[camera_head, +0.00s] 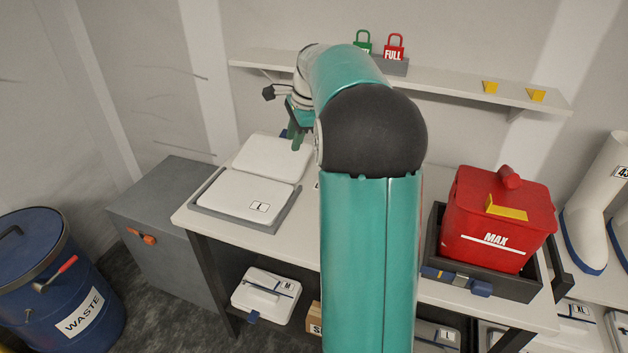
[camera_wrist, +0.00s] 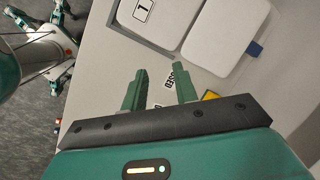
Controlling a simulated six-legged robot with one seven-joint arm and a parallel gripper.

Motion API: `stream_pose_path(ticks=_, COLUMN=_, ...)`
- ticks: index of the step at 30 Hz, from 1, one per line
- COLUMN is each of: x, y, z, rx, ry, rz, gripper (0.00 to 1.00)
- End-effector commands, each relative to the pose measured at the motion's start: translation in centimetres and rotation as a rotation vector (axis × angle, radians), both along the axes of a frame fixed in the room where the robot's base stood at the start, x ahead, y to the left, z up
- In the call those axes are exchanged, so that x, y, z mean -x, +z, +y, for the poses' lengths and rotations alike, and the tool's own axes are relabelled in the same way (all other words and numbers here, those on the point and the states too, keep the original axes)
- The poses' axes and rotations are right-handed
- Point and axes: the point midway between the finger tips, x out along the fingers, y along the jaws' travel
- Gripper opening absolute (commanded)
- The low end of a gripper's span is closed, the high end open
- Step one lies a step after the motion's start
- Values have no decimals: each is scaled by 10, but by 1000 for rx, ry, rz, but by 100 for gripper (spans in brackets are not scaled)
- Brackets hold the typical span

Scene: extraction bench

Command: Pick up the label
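In the wrist view a white label with dark lettering (camera_wrist: 171,82) lies on the bench top, seen between my gripper's fingers and partly hidden by the right one. Its text is partly covered. A second small white piece with dark marks (camera_wrist: 158,105) shows lower between the fingers, mostly hidden by my gripper. My gripper (camera_wrist: 161,73) has its two green fingers apart with nothing held between them. In the head view my gripper (camera_head: 297,132) is by the white lidded trays, and my arm hides the bench top where the labels lie.
A yellow piece (camera_wrist: 210,95) lies beside the right finger. A red "MAX" bin (camera_head: 500,222) stands right. A shelf (camera_head: 450,84) holds padlocks (camera_head: 394,49).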

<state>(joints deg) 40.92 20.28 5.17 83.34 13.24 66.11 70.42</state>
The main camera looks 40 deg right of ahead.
Motion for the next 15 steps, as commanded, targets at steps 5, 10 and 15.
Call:
stream_pose_path(ticks=5, x=2, y=-48, z=-99, rx=-158, ry=-343, rz=25, gripper=29)
stream_pose_path(ticks=10, x=15, y=-83, z=-161, rx=-273, ry=-581, rz=38, gripper=29)
stream_pose_path(ticks=15, x=21, y=-99, z=-184, rx=-319, ry=-676, rz=42, gripper=29)
